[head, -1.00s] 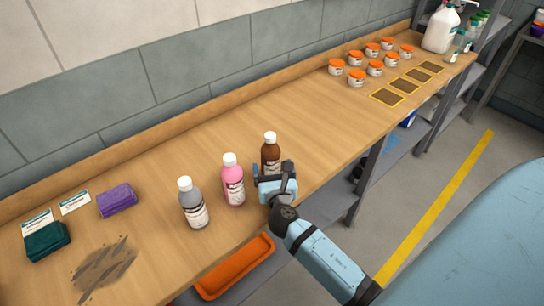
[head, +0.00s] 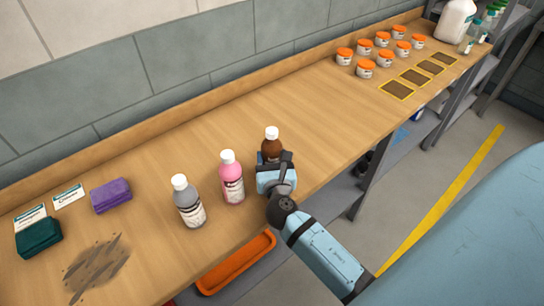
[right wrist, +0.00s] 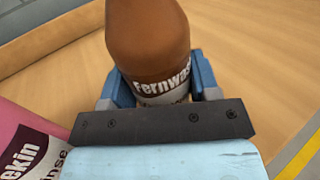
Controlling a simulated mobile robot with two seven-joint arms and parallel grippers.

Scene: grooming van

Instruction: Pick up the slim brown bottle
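The slim brown bottle (head: 271,147) with a white cap stands upright on the wooden counter, at the right end of a row of bottles. My right gripper (head: 275,168) is at it, low on the body. In the right wrist view the brown bottle (right wrist: 150,40) fills the space between the two blue fingers (right wrist: 162,88), one on each side near its label. No clear gap shows, but I cannot tell whether the fingers press on it. The bottle's base is hidden behind the gripper in the head view. My left gripper is not in view.
A pink bottle (head: 232,180) stands close to the left of the gripper, and a grey bottle (head: 188,205) beyond it. Purple (head: 111,195) and green (head: 38,237) blocks lie farther left. Orange-lidded jars (head: 366,69) stand at the far right. Counter between jars and brown bottle is clear.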

